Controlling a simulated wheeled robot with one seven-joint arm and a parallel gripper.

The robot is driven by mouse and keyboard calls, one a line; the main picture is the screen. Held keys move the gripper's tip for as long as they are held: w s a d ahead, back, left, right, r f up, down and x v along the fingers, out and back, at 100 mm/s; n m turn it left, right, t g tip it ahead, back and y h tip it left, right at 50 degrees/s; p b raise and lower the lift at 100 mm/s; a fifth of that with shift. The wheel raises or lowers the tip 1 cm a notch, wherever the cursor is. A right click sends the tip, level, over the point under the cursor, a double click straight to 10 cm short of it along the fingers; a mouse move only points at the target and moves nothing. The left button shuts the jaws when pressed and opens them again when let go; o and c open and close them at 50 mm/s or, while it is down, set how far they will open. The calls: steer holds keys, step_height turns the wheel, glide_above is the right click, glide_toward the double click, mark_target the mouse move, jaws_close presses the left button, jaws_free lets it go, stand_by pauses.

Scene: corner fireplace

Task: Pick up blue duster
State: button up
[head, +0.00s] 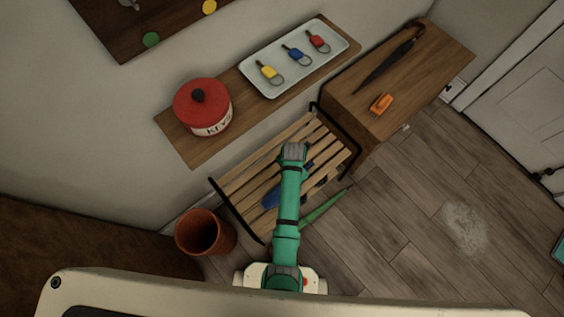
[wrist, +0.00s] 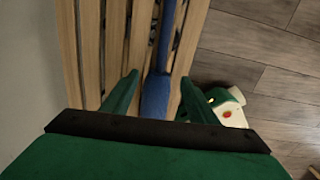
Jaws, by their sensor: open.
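The blue duster lies on the slatted wooden bench (head: 238,182). In the head view my green arm covers its middle, and a blue part of the duster (head: 270,199) shows left of the arm. In the wrist view the blue duster (wrist: 156,94) runs lengthwise along the slats, with a thicker near part and a thin shaft beyond. My gripper (wrist: 160,77) is open, with one green finger on each side of the duster in the picture. I cannot tell the height gap between fingers and duster. In the head view my fingers are largely hidden.
A terracotta pot (head: 205,236) stands left of the bench. Above it, a wall shelf (head: 178,141) holds a red pot (head: 203,105) and a tray (head: 264,90) with several key tags. A wooden cabinet (head: 435,72) at right carries an umbrella (head: 390,58) and an orange object (head: 381,103). Floor at right is open.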

steer(key=shift+s+f, duration=0.1)
steer(key=shift+f, duration=3.05)
steer(key=c, duration=1.2)
